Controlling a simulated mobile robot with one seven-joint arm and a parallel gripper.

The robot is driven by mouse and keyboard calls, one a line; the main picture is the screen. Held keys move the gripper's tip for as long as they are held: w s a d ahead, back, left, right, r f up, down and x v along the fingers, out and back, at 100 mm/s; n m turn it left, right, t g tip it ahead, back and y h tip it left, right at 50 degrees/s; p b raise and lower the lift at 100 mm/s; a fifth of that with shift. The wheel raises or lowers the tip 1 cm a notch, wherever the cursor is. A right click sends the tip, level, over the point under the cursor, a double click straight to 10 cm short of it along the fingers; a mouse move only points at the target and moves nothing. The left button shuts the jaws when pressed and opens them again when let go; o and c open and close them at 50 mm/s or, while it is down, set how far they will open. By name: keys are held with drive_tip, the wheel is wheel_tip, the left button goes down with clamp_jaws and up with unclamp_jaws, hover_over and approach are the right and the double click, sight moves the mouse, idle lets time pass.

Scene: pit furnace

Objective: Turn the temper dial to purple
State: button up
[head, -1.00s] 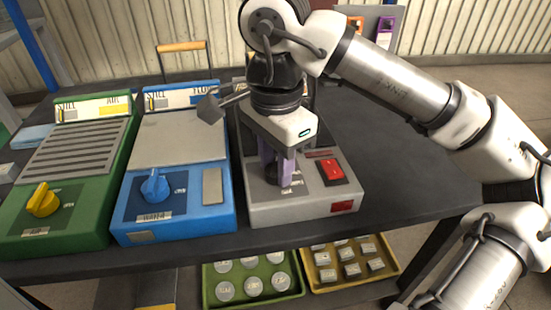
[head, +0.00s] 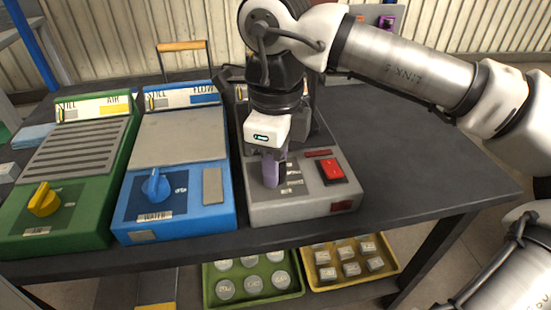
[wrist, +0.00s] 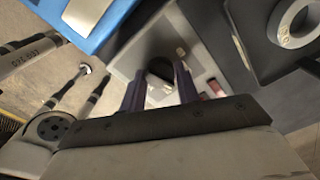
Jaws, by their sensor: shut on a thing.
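The grey unit (head: 315,207) stands at the right of three units on the dark bench. My gripper (head: 271,176) points down over its front panel, with purple fingers. In the wrist view the two fingers (wrist: 160,85) stand on either side of a dark knob (wrist: 160,68), which I take as the temper dial. They are shut on it. In the head view the fingers hide the knob. Small white labels show beside it, too small to read, so I cannot tell which setting it points to.
A red rocker switch (head: 332,171) sits right of the dial on the same unit. The blue unit (head: 222,222) with a blue knob (head: 155,186) and the green unit (head: 75,236) with a yellow knob (head: 43,200) stand left. The bench (head: 420,150) is clear at right.

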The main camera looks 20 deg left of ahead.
drive_tip(key=m, duration=0.4)
drive_tip(key=shift+m, duration=0.4)
drive_tip(key=m, duration=0.4)
drive_tip(key=shift+m, duration=0.3)
drive_tip(key=o, duration=1)
drive_tip(key=shift+c, duration=0.2)
wheel_tip(320, 180, up, 14)
drive_tip(key=p, duration=0.3)
drive_tip(key=shift+p, duration=0.35)
